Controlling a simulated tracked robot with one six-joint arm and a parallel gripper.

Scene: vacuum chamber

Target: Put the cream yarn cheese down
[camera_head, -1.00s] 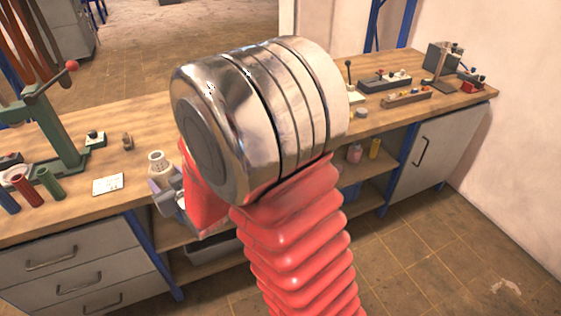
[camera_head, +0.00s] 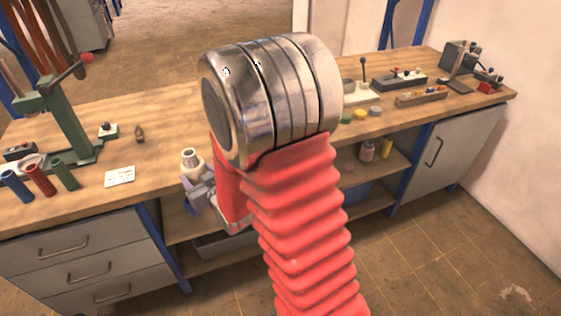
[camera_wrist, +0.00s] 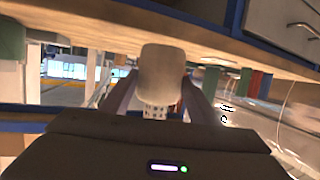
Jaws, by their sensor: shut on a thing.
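The cream yarn cheese (camera_head: 193,166) is a small pale cylinder, roughly upright, at the bench's front edge in the head view. It also shows large between my fingers in the wrist view (camera_wrist: 161,72). My gripper (camera_head: 199,187) is shut on it, seen partly behind my red bellows arm. The wooden bench top (camera_head: 150,165) lies behind and beside it. The cheese looks to be at or just in front of the bench edge; I cannot tell its height or whether it touches anything.
A white card (camera_head: 119,176) lies left of the gripper. Small coloured discs (camera_head: 359,114) sit to the right. The bench around the card has bare wood.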

